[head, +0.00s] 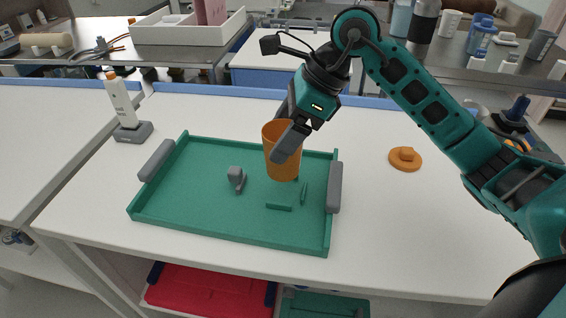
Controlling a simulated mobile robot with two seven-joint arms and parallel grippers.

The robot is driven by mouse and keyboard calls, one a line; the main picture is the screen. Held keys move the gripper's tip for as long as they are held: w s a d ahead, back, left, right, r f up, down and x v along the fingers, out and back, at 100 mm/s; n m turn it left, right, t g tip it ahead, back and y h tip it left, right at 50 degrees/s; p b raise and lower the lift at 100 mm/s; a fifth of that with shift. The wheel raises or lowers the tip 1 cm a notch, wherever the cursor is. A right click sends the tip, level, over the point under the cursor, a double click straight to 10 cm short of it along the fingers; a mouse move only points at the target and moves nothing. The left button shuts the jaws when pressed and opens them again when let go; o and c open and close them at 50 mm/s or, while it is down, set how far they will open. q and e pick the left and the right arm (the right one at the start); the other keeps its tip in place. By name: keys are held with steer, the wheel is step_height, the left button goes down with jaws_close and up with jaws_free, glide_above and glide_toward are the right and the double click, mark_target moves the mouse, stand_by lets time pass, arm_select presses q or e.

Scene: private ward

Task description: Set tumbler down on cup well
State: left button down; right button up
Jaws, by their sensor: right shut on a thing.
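An orange tumbler (283,166) is upright in my right gripper (287,132), whose dark fingers are shut on it near its rim. The tumbler is over the right back part of a green tray (205,212) with grey handles. I cannot tell whether its base touches the tray. No cup well shows clearly; the tumbler may hide it. A small grey piece (236,177) and low green ridges (280,201) are on the tray floor. My left gripper is not in view.
An orange lid-like disc (405,158) lies on the white table to the right. A white bottle (119,100) stands in a grey base at the left. A red tray (208,290) sits on a shelf below. The table's right part is mostly clear.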

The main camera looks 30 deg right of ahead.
step_height(320, 180, down, 2)
steer(key=shift+f, duration=0.25)
step_height(320, 180, down, 3)
steer(key=shift+f+b, duration=0.15)
steer(key=shift+b, duration=0.25)
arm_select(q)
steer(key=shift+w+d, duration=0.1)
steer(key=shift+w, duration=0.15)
arm_select(e)
steer(key=shift+f, duration=0.2)
steer(key=o, duration=1)
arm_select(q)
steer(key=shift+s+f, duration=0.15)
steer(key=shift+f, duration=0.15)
arm_select(e)
steer(key=shift+r, duration=0.1)
